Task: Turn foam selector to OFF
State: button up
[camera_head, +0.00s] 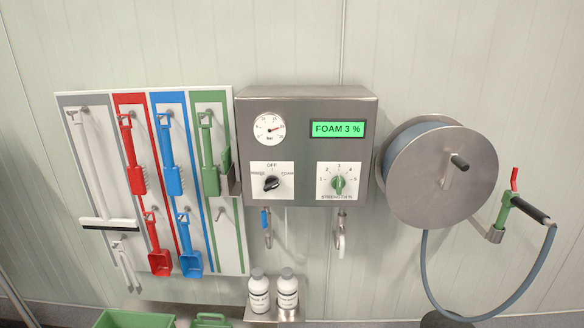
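The foam selector is a black knob (271,184) on a white plate at the lower left of the steel control box (305,94). OFF is printed above the knob, a label that seems to read RINSE is at its left, and FOAM is at its right. The knob appears turned toward the upper right, on the FOAM side. The green display (338,129) reads FOAM 3 %. My gripper is not in view, and nothing touches the knob.
A pressure gauge (269,129) and a green strength knob (338,184) are on the same box. A tool board (75,150) hangs at left, a hose reel (441,175) at right. Two white bottles (259,292) (287,292) stand below. The space before the box looks clear.

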aim_at(271, 182)
jog(key=k, duration=0.6)
jog(key=u, duration=0.35)
jog(key=i, duration=1.55)
jog(key=u, duration=0.2)
